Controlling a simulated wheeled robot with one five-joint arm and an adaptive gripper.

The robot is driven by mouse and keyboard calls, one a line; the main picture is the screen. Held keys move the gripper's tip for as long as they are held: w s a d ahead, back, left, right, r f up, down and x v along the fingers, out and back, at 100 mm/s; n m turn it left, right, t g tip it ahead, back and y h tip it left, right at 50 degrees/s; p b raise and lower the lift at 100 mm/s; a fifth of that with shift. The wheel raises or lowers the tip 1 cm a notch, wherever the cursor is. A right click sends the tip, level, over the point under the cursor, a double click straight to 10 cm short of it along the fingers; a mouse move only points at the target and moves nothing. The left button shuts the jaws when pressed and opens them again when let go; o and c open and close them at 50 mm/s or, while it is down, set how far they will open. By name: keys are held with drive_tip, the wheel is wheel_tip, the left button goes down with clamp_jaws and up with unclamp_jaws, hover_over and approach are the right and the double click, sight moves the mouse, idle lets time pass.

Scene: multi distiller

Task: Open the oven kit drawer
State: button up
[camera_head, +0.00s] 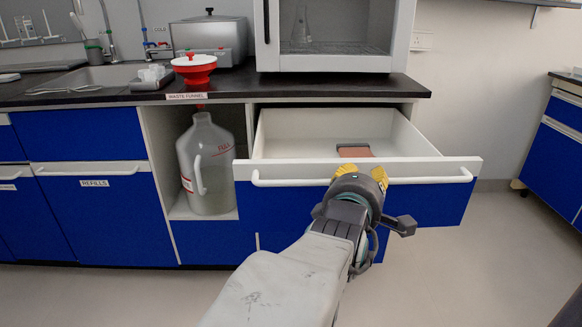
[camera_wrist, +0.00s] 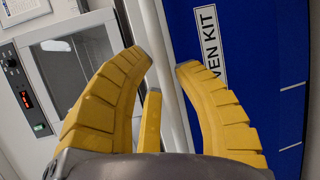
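The oven kit drawer (camera_head: 410,205) has a blue front and a white box. It is pulled well out below the counter, and its inside shows. Its white bar handle (camera_head: 290,182) runs along the front. My gripper (camera_head: 361,168) is at the middle of this handle, with its yellow fingers at the bar. The OVEN KIT label (camera_wrist: 210,45) is partly hidden by a finger. A reddish-brown item (camera_head: 355,151) lies inside the drawer.
A white oven (camera_head: 335,60) stands on the black counter above the drawer. A large jug (camera_head: 207,165) stands in an open bay to the left. A red funnel (camera_head: 194,68) sits on the counter above it. The floor (camera_head: 490,260) at the right is clear.

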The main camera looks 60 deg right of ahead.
drive_tip(key=o, duration=0.3)
drive_tip(key=shift+o, duration=0.2)
wheel_tip(320, 180, up, 10)
idle(0.6)
idle(0.7)
